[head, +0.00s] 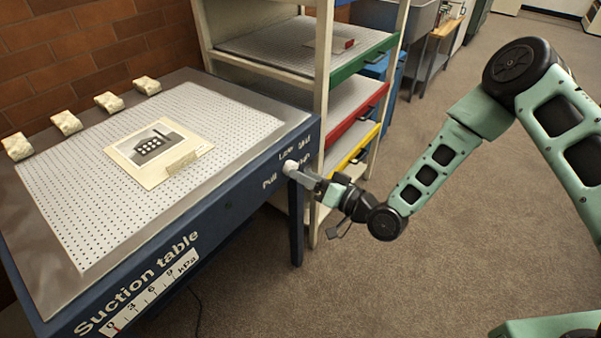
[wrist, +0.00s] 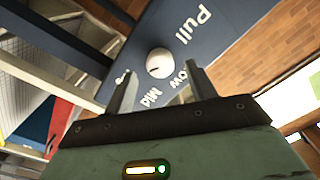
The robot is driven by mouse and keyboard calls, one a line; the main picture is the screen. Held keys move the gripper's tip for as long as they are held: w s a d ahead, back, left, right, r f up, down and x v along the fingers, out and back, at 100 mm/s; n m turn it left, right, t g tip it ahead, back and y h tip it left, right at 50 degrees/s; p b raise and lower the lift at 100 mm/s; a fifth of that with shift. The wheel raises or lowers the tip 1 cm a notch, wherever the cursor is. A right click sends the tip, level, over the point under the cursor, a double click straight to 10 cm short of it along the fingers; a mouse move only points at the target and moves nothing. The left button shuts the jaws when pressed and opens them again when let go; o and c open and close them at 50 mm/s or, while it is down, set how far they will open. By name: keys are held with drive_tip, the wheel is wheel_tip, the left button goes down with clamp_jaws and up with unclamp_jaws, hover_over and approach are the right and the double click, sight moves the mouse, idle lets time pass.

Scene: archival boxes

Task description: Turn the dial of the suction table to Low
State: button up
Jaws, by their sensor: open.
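The suction table (head: 215,205) has a dark blue front with a round white dial (head: 290,167) near its right end. In the wrist view the dial (wrist: 159,60) is just beyond my fingertips, between them in the picture, with a small dark mark on its lower left. Labels surround it: Low (wrist: 182,80), Mid (wrist: 151,99), one like Pull or Full, and one at the left that is partly hidden. I cannot tell which label the mark points at. My gripper (wrist: 160,80) is open and empty; in the head view my gripper (head: 305,178) is at the dial, contact unclear.
A mounted picture (head: 158,150) lies on the perforated tabletop, with several small pale bundles (head: 66,122) along its back edge. A shelf rack (head: 325,100) with coloured trays stands close behind my gripper. The pressure scale (head: 150,295) is on the front. Carpet to the right is clear.

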drive_tip(key=shift+x, duration=1.05)
drive_tip(key=c, duration=1)
